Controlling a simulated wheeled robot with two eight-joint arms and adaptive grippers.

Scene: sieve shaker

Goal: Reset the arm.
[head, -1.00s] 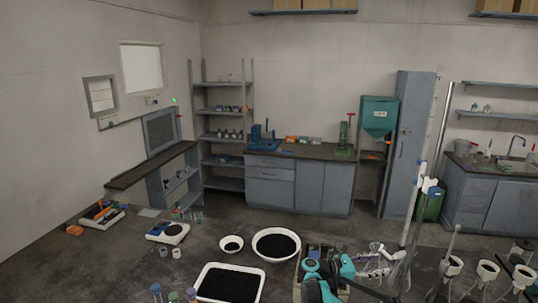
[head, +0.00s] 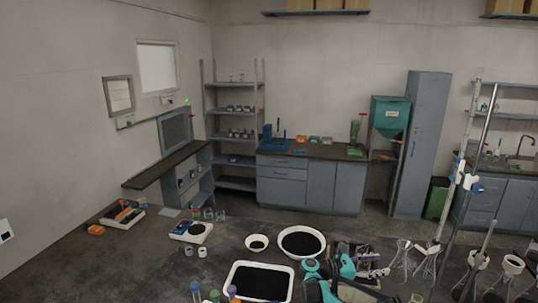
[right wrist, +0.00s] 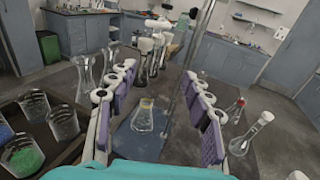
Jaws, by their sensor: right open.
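My right arm, teal and dark, comes up from the bottom of the head view. In the right wrist view the gripper (right wrist: 160,75) is open, with white linked fingers and purple pads spread wide apart. Nothing is held between them. A small conical flask with a yellow band (right wrist: 144,118) stands beyond and below, on a blue plate (right wrist: 130,143), seen through the gap between the fingers. My left gripper is not in view.
Glass flasks (right wrist: 84,75) and a tray of beakers (right wrist: 62,122) lie left of the fingers. A flask (right wrist: 250,132) is at right; a metal rod (right wrist: 200,35) rises beyond. In the head view, a white bowl (head: 301,257) and white tray (head: 232,285) of black grains lie near the arm.

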